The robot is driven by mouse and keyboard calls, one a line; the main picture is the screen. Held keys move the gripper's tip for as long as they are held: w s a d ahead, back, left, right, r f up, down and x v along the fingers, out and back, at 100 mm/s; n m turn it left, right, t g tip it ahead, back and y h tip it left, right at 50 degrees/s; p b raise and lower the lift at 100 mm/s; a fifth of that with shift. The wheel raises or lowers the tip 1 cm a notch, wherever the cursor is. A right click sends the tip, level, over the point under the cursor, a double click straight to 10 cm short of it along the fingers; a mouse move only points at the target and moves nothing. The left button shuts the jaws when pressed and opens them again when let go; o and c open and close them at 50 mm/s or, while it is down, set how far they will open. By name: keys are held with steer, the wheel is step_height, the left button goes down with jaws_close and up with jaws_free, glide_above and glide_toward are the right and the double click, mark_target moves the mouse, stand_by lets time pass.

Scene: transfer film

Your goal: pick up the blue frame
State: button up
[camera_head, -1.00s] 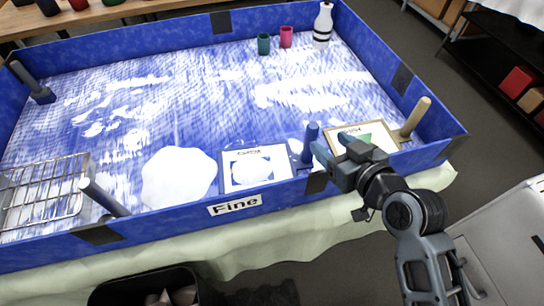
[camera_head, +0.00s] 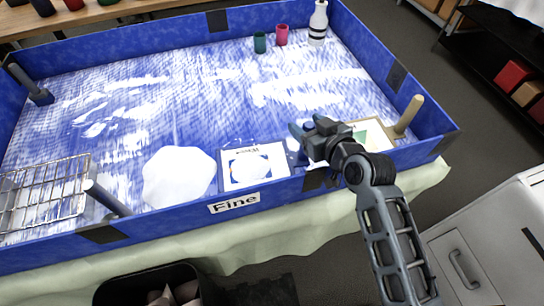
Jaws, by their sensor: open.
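The blue frame (camera_head: 226,174) lies flat near the front wall of the blue-walled tray, with a white sheet and a printed picture inside it. A blue upright handle (camera_head: 304,157) stands at its right side, partly hidden by my gripper. My gripper (camera_head: 298,137) is open, above and around the top of this handle as seen from the head; I cannot tell whether it touches it. A second, tan frame (camera_head: 384,125) with a green shape and a tan handle (camera_head: 408,114) lies to the right, partly hidden behind my gripper.
The tray's front wall (camera_head: 270,195) bears a "Fine" label. A white round patch (camera_head: 178,177) lies left of the blue frame. A wire rack (camera_head: 45,190) stands at the left. Green (camera_head: 260,42) and pink (camera_head: 282,35) cups and a white bottle (camera_head: 318,24) stand at the back.

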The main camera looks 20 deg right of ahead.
steer(key=shift+c, duration=0.2)
jaws_close()
stand_by(0.4)
